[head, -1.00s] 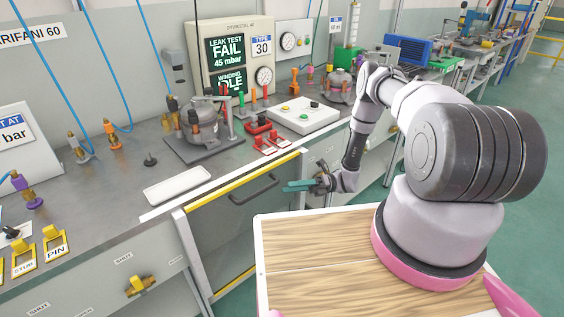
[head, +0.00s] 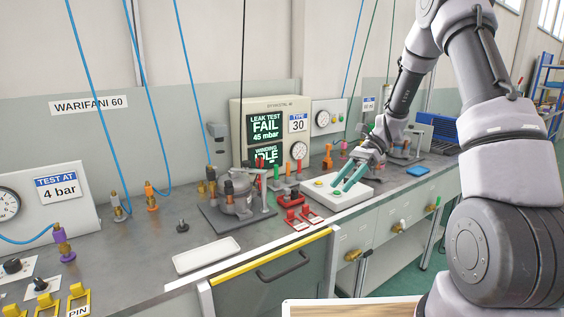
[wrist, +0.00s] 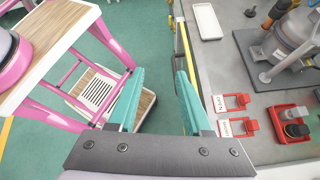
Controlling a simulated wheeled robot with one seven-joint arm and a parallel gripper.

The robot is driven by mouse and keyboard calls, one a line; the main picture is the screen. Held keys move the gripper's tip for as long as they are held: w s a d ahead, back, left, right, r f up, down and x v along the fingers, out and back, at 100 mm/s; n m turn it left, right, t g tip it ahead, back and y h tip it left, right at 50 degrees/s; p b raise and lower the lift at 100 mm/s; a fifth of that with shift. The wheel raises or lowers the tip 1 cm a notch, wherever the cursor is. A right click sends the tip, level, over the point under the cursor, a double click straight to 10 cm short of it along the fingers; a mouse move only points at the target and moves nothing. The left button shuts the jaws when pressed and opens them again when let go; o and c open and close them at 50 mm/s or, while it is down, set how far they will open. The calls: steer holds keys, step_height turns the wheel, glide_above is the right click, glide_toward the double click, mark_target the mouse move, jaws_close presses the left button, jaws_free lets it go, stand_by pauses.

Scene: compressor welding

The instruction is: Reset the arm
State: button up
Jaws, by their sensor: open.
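My gripper (head: 341,190) is in the head view, right of centre, at the end of my raised and bent arm. Its two teal fingers are apart with nothing between them and point down and to the left. In this view they overlap the white button box (head: 352,197); their height above it is hard to tell. In the wrist view my gripper (wrist: 159,72) also shows open and empty, with green floor and the bench's yellow front edge beyond the fingers.
A compressor (head: 238,195) stands on a dark plate on the bench. Red holders (head: 290,200), a white tray (head: 206,254) and the leak-test panel (head: 270,132) are nearby. Blue hoses hang at the left. The wrist view shows a pink-legged wooden table (wrist: 52,40) beside the bench.

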steer(key=s+d+r+n+t+h, duration=0.3)
steer(key=s+r+t, duration=0.3)
steer(key=r, duration=0.6)
steer(key=s+d+r+n+t+h, duration=0.4)
steer(key=s+r+n+t, duration=0.2)
steer(key=s+r, duration=0.5)
steer(key=shift+s+d+r+t, duration=0.3)
steer(key=shift+r+t, duration=0.2)
steer(key=shift+t, duration=0.2)
stand_by(2.1)
